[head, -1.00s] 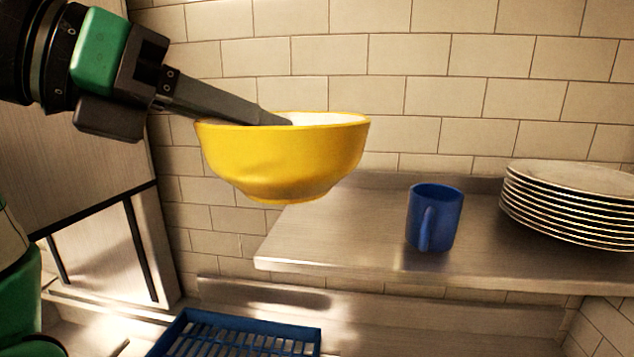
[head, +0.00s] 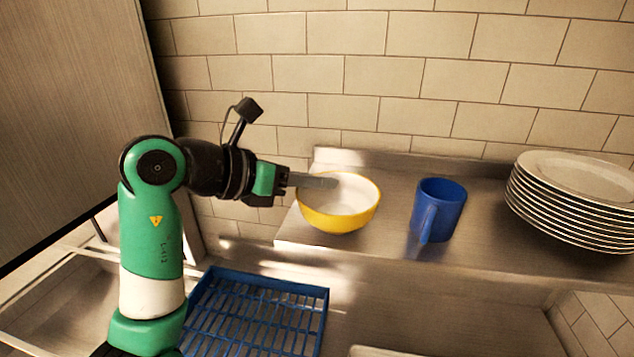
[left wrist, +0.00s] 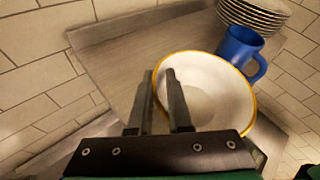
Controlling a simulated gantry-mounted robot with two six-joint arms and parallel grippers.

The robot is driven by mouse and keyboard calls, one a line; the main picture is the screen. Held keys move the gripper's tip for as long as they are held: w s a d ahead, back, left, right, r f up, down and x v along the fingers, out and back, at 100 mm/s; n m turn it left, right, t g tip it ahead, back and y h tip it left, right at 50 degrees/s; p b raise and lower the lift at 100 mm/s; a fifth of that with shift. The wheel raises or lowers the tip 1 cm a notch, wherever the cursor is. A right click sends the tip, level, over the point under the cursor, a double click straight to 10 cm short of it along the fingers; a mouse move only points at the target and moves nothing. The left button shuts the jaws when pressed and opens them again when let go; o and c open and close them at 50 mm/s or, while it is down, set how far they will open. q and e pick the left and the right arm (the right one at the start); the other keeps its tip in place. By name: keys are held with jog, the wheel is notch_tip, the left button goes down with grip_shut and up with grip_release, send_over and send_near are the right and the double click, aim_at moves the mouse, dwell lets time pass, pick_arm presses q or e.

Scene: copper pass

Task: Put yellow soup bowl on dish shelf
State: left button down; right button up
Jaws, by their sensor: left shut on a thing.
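The yellow soup bowl (head: 345,221), white inside, is upright at the left end of the metal dish shelf (head: 388,190). My left gripper (head: 326,183) comes in from the left and is shut on the bowl's left rim. In the left wrist view, the fingers (left wrist: 160,78) straddle the rim of the bowl (left wrist: 212,92), one inside and one outside. The shelf surface (left wrist: 130,52) shows behind it. I cannot tell whether the bowl's base touches the shelf. My right gripper is not in view.
A blue mug (head: 438,208) stands on the shelf just right of the bowl, with a small gap. A stack of white plates (head: 572,197) is farther right. A blue rack (head: 262,310) lies below the shelf. A tiled wall (head: 390,80) closes the back.

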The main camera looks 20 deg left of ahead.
pick_arm(q)
jog(key=shift+f, duration=0.5)
jog(key=shift+f, duration=0.15)
jog(key=c, duration=0.8)
grip_release()
jog(key=shift+c, duration=0.2)
